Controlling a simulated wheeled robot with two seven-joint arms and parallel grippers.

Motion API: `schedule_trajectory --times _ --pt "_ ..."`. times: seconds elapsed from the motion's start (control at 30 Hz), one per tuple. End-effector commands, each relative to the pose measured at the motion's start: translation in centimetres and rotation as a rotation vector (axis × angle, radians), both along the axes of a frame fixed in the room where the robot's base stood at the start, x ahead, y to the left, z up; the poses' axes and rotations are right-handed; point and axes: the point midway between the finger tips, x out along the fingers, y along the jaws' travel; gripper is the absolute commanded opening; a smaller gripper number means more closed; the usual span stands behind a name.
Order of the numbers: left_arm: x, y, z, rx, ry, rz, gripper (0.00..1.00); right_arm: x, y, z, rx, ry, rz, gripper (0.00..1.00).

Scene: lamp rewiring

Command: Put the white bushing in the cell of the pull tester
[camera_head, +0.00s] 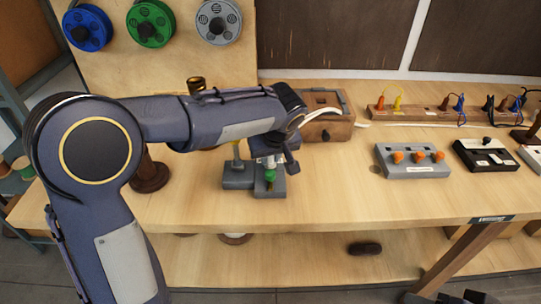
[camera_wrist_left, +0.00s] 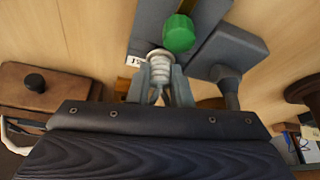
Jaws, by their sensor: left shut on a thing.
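The pull tester is a grey block device (camera_head: 238,182) on the bench, and its grey body (camera_wrist_left: 240,48) also fills the upper part of the left wrist view. A green cylinder (camera_wrist_left: 178,34) stands on it, seen small in the head view (camera_head: 270,175). My left gripper (camera_head: 268,158) is above the tester's front block. In the left wrist view its fingers are shut on the ribbed white bushing (camera_wrist_left: 158,68), close beside the green cylinder. I cannot tell whether the bushing touches the tester. Dark shapes (camera_head: 463,297) at the bottom edge may be my right gripper.
A wooden box (camera_head: 325,125) with a dark knob stands behind the tester. A grey box with orange knobs (camera_head: 412,160) and a black box (camera_head: 485,155) stand to the right. A brown spool stand (camera_head: 150,176) is to the left. The bench front between is clear.

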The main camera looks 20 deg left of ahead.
Motion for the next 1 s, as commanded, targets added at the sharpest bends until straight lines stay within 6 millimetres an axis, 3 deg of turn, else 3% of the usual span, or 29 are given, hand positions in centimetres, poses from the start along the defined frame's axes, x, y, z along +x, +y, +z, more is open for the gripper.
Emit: schedule_trajectory --times 1.0 --pt "0.0 0.0 -1.0 0.0 0.0 0.0 0.0 0.0 0.0 -1.0 0.0 0.0 0.0 0.52"
